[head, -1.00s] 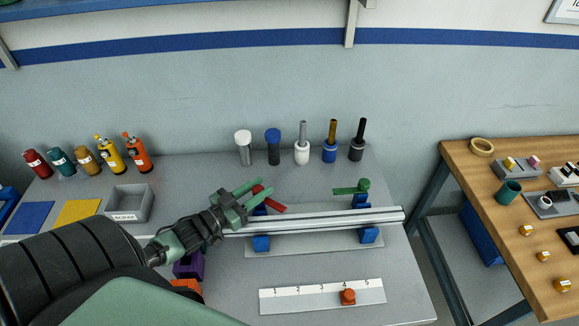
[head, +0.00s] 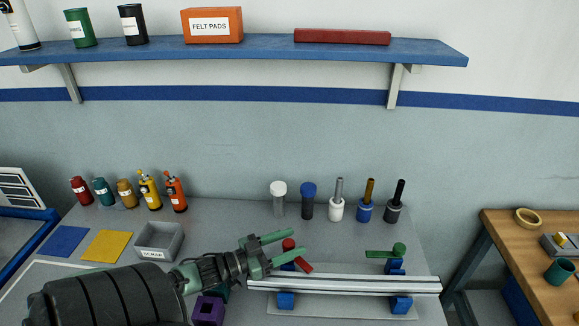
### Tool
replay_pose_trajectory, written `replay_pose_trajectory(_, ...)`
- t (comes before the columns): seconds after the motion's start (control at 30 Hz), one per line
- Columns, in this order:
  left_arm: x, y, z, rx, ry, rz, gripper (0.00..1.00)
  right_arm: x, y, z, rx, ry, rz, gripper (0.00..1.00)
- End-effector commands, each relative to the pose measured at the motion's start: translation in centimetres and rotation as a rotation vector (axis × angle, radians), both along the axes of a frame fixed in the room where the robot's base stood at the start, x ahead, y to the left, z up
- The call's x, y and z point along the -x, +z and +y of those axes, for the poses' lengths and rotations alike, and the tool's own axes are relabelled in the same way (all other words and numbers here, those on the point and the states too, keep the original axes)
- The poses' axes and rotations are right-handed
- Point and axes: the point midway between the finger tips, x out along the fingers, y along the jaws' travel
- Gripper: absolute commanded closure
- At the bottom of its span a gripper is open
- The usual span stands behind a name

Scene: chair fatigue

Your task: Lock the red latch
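The red latch (head: 304,265) sits at the left end of the fixture, above the left blue clamp block (head: 286,300). Its round red knob (head: 288,244) shows between my gripper's fingers. My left gripper (head: 292,247) comes in from the left with its two green fingers spread, one behind and one in front of the knob. Whether they touch it cannot be told. A green latch (head: 385,253) lies pointing left above the right blue clamp block (head: 401,305). A silver rail (head: 350,285) lies across both blocks. My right gripper is not in view.
Several upright tools, including a blue-capped one (head: 308,200), stand behind the fixture. A grey bin (head: 158,240), bottles and blue and yellow pads are at the left. A blue shelf (head: 240,50) hangs above. A wooden table (head: 500,225) is at the right.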

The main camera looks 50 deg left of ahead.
Motion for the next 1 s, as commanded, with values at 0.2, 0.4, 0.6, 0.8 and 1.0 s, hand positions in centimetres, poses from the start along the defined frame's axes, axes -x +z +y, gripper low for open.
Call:
replay_pose_trajectory(0.2, 0.0, 0.1, 0.0, -0.001, 0.001, -0.001, 0.47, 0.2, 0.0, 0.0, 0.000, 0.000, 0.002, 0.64)
replay_pose_trajectory(0.4, 0.0, 1.4, 0.0, -0.002, -0.001, -0.003, 0.47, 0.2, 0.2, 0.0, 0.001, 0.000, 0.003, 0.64)
replay_pose_trajectory(0.6, 0.0, 5.6, 0.0, -0.003, -0.004, -0.002, 0.47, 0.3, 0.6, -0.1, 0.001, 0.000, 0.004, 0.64)
replay_pose_trajectory(0.8, 0.1, 10.5, 0.0, -0.003, -0.003, -0.001, 0.47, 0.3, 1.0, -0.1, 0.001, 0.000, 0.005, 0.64)
replay_pose_trajectory(1.0, 0.0, 15.3, -0.1, -0.002, -0.003, 0.000, 0.47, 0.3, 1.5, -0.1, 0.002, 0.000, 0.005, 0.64)
